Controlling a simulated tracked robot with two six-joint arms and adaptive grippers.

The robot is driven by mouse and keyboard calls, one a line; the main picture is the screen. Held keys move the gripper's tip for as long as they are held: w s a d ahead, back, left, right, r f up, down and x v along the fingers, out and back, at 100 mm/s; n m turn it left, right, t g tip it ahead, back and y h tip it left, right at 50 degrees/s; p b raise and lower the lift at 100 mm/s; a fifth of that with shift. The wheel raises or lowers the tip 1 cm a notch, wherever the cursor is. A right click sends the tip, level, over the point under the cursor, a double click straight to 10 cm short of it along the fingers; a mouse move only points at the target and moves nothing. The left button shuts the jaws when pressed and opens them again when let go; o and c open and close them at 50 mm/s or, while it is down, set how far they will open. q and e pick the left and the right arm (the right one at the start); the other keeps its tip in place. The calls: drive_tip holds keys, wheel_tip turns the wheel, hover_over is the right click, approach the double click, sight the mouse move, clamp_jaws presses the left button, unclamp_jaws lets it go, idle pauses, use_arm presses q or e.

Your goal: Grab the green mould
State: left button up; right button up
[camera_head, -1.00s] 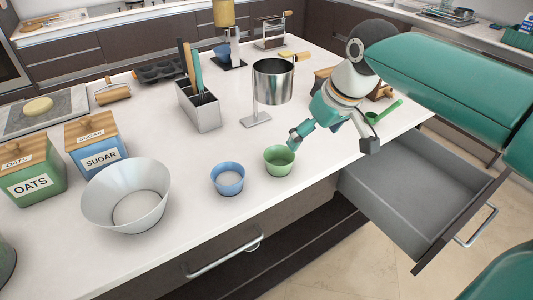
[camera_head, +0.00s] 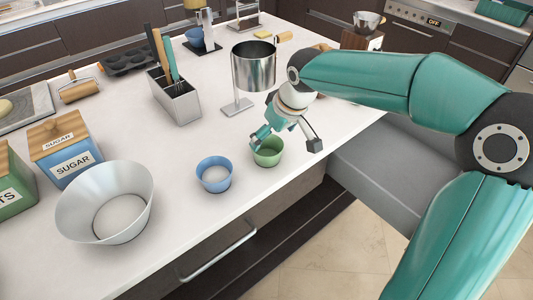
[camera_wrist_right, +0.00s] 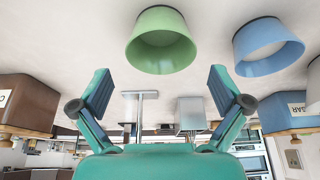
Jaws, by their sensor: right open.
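The green mould (camera_head: 268,152) is a small round cup standing upright on the white counter, right of the blue mould (camera_head: 214,174). My right gripper (camera_head: 288,144) is open beside it, with one finger in front of the mould's rim and the other to its right. In the right wrist view, the green mould (camera_wrist_right: 162,42) lies beyond and between the two open fingers (camera_wrist_right: 162,92), with nothing held. The blue mould (camera_wrist_right: 267,47) shows to its right there. My left gripper is not in view.
A white bowl (camera_head: 105,205) and a sugar box (camera_head: 66,152) stand to the left. A metal utensil holder (camera_head: 177,100) and a steel cylinder on a stand (camera_head: 254,68) stand behind. An open drawer (camera_head: 385,170) juts out below the counter's right edge.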

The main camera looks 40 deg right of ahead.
sight(263, 153)
drive_tip(key=shift+x, duration=2.85)
drive_tip(key=shift+s, duration=0.1)
drive_tip(key=c, duration=1.3)
drive_tip(key=shift+r, duration=0.1)
